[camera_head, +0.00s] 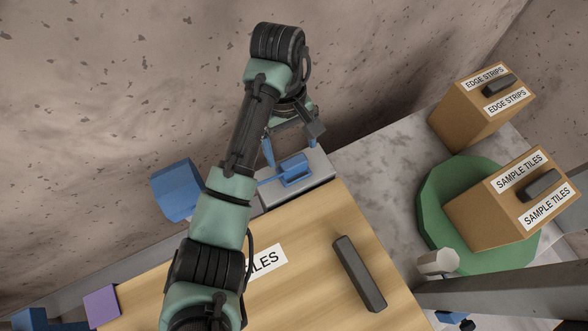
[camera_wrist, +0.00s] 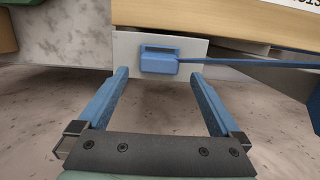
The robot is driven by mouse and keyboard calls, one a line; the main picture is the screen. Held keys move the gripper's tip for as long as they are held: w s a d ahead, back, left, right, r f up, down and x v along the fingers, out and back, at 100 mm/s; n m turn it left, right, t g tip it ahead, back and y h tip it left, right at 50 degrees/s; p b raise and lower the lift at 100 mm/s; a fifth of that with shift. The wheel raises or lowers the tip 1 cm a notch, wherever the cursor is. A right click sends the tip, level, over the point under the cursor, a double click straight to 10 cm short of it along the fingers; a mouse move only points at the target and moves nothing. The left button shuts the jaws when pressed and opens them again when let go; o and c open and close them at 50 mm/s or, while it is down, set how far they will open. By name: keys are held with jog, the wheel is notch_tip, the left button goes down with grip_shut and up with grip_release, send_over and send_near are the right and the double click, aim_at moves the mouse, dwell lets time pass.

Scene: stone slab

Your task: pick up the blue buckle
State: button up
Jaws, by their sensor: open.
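The blue buckle (camera_head: 294,170) lies on a pale grey block (camera_head: 325,166) beyond the large wooden box. A thin blue strap (camera_head: 268,181) runs from it to the left. In the wrist view the buckle (camera_wrist: 158,60) shows against the block's pale face (camera_wrist: 126,48), with a dark slot in its upper part and the strap (camera_wrist: 250,66) leading right. My gripper (camera_wrist: 159,76) is open and empty, its two blue fingers spread to either side of the buckle in that view. In the head view my gripper (camera_head: 289,147) is just beyond the buckle, apart from it as far as I can tell.
A wooden box (camera_head: 320,285) with a dark handle (camera_head: 359,273) stands in front. A blue block (camera_head: 176,190) is at left. At right are a green tray (camera_head: 432,205), a sample tiles box (camera_head: 478,218) and an edge strips box (camera_head: 458,117) on the stone slab (camera_head: 385,160).

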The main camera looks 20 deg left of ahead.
aim_at(293, 161)
jog(key=shift+s+d+f+b, duration=0.15)
jog(key=shift+f+b, duration=0.35)
jog(key=shift+f, duration=0.9)
jog(key=shift+s+d+f+b, duration=0.15)
jog(key=shift+f+b, duration=0.35)
jog(key=shift+f, duration=0.9)
jog(key=shift+c, duration=0.3)
jog(key=c, duration=1.3)
jog(key=shift+r, duration=0.1)
